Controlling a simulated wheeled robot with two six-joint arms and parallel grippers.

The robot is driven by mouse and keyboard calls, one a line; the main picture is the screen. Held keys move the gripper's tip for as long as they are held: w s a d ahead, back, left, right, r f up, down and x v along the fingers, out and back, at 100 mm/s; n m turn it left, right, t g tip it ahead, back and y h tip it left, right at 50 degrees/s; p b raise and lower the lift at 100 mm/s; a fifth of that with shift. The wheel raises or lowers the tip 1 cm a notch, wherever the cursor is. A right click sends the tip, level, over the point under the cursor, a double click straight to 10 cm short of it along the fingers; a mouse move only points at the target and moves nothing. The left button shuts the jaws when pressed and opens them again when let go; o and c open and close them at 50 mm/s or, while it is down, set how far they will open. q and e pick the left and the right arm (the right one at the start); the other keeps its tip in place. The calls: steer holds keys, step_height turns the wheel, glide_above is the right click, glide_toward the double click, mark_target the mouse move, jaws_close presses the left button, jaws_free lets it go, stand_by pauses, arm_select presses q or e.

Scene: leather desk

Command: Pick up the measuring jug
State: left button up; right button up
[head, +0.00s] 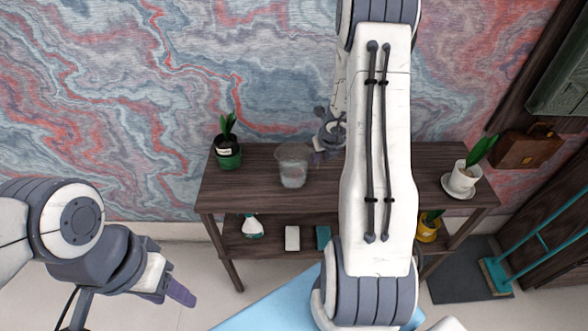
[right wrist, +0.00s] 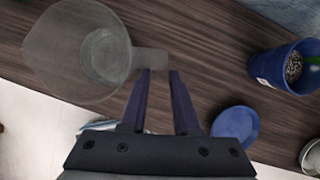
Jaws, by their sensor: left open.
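The measuring jug (head: 293,168) is clear and stands upright on the dark wooden console table (head: 250,192). In the right wrist view the jug (right wrist: 80,50) is at the upper left, its handle pointing right. My right gripper (right wrist: 162,72) is open; its fingertips are at the handle, with the handle's end just beyond the gap. I cannot tell whether they touch it. In the head view my right gripper (head: 322,150) is right beside the jug, partly hidden by my arm. My left gripper (head: 168,288) is open and empty at the lower left, away from the table.
A potted plant (head: 228,153) stands left of the jug, and a white potted plant (head: 463,178) stands at the right end. A blue pot (right wrist: 285,68) and a blue round item (right wrist: 236,124) lie to the right in the wrist view. A lower shelf holds a spray bottle (head: 251,227).

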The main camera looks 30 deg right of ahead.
mark_target(318, 167)
steer(key=x, duration=0.3)
steer(key=b+x, duration=0.1)
steer(key=x, duration=0.1)
steer(key=shift+w+d+f, duration=0.25)
steer(key=shift+w, duration=0.15)
jaws_close()
steer(key=shift+s, duration=0.1)
stand_by(0.9)
